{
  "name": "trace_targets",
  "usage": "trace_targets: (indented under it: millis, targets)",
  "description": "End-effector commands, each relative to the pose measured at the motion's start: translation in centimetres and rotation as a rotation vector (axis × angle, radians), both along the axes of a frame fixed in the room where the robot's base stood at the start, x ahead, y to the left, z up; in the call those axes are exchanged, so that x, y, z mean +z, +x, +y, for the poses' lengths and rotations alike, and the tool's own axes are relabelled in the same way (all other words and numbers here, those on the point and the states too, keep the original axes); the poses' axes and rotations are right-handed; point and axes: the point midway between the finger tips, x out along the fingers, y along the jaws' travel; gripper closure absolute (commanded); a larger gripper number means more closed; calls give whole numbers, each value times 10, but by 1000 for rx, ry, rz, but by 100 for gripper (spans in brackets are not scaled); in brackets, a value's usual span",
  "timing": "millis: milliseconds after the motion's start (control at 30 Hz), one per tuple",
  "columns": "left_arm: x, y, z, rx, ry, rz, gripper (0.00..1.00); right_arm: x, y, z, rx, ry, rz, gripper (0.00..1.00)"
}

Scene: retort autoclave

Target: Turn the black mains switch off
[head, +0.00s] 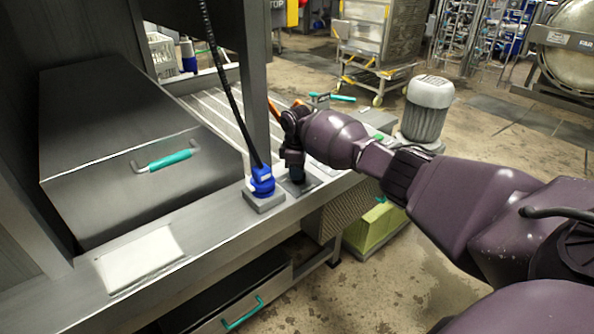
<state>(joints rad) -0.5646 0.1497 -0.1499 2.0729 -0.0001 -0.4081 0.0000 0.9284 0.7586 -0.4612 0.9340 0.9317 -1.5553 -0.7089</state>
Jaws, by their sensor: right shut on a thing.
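My right gripper (295,164) reaches in from the right and points down at a small dark plate (308,185) on the steel ledge. It is shut on a dark thing at this plate, which I take to be the black mains switch. The fingers and wrist hide most of the switch, so its knob and its position cannot be read. My left gripper is not in view.
A blue connector (262,181) with a black hanging cable (228,90) stands just left of the plate. A steel box with a teal handle (170,160) is at the left. A grey motor (427,108) stands behind my right forearm.

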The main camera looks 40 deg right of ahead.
Motion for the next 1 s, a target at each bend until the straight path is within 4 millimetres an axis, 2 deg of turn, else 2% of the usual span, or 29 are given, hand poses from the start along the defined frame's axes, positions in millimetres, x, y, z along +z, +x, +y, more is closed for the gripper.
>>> trace_targets:
  millis: [667, 700, 867, 1000]
  targets:
    - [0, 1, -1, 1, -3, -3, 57, -1, 0, 1, 70, 2, 1, 100]
    - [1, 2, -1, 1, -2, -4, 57, -1, 0, 1, 70, 2, 1, 84]
    - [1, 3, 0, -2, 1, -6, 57, -1, 0, 1, 69, 1, 0, 60]
    - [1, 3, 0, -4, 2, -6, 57, 0, 0, 1, 68, 1, 0, 60]
